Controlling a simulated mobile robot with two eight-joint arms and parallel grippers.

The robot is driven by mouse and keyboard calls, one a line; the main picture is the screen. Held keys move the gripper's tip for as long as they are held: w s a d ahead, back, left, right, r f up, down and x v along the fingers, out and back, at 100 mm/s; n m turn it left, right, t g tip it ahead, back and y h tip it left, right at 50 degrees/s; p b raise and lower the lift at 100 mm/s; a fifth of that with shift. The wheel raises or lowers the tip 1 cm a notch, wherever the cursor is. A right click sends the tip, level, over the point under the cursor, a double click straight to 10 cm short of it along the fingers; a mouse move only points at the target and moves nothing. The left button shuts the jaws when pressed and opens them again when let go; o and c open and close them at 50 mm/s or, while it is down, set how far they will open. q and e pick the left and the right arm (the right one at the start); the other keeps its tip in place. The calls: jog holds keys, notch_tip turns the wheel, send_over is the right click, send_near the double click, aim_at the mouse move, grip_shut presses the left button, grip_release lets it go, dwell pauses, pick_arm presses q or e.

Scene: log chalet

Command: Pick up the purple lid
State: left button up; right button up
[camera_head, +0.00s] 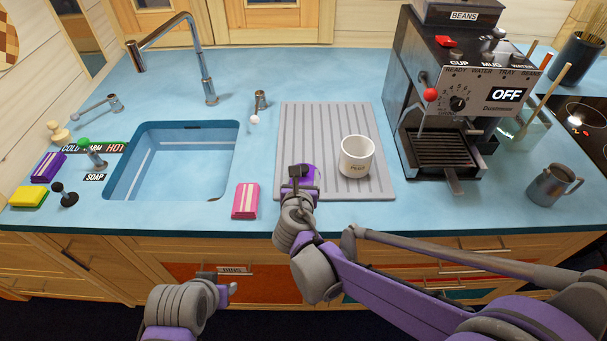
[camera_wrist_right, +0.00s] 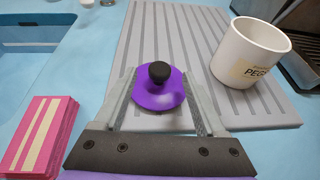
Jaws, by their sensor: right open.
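The purple lid (camera_wrist_right: 160,98), round with a black knob on top, lies over the grey ribbed drainboard in the right wrist view. My right gripper (camera_wrist_right: 160,84) is open, with one finger on each side of the lid; I cannot tell whether they touch it. In the head view my right gripper (camera_head: 299,174) is at the drainboard's front left, where it mostly hides the lid. My left gripper (camera_head: 226,286) is low in front of the drawers, away from the lid; its jaw opening is unclear.
A white mug (camera_head: 357,158) stands on the drainboard (camera_head: 325,117), right of my right gripper. A pink striped packet (camera_head: 245,201) lies to the left. The sink (camera_head: 172,165) is farther left, the coffee machine (camera_head: 455,75) at right. A grey metal mug (camera_head: 552,186) stands far right.

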aim_at(303, 169)
jog(key=x, duration=0.4)
jog(key=shift+r, duration=0.15)
jog(key=shift+s, duration=0.1)
grip_shut()
